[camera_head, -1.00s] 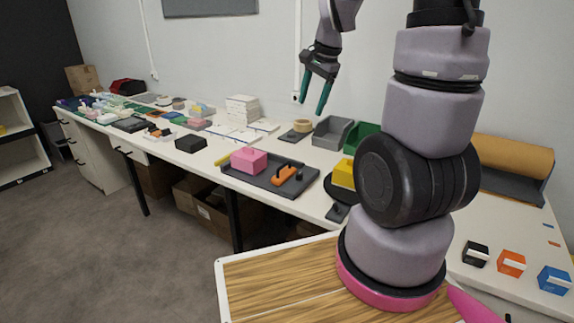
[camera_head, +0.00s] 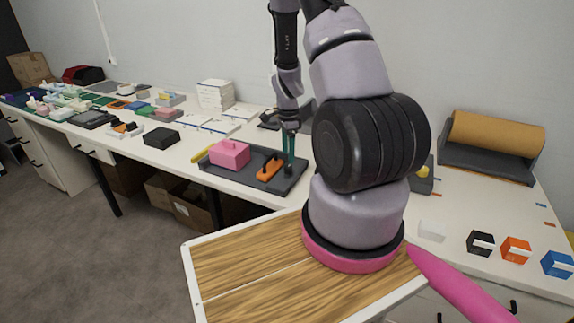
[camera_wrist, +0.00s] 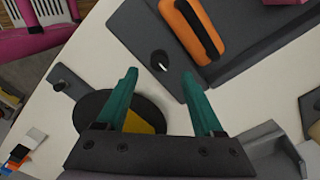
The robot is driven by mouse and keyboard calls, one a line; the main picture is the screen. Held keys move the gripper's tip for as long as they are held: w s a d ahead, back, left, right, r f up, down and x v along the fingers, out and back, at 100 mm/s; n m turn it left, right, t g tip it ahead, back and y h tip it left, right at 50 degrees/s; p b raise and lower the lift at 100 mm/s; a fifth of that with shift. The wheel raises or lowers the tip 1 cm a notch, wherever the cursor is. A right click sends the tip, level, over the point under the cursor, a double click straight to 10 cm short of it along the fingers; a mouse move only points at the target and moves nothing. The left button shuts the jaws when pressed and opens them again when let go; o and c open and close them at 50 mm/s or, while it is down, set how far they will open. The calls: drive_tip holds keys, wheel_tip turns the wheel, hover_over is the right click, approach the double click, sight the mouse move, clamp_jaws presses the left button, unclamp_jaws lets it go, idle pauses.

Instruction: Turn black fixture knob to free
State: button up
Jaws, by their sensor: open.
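The black knob (camera_wrist: 159,60) stands on a dark grey fixture plate (camera_wrist: 133,25) in the wrist view, with a white line on its top. In the head view the knob (camera_head: 289,169) is at the plate's right end, beside an orange part (camera_head: 270,168). The orange part also shows in the wrist view (camera_wrist: 183,22) with a black bar. My gripper (camera_wrist: 159,74) is open with teal fingers pointing down. The knob appears between the fingertips in the picture; whether they touch it I cannot tell. In the head view my gripper (camera_head: 288,150) is just above the knob.
A pink block (camera_head: 229,153) sits on the same plate. Grey bins (camera_wrist: 312,110) stand close on the right. A black box (camera_head: 161,138) is further left.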

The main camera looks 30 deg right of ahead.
sight(288, 166)
wheel_tip(288, 166, down, 6)
idle(0.4)
clamp_jaws()
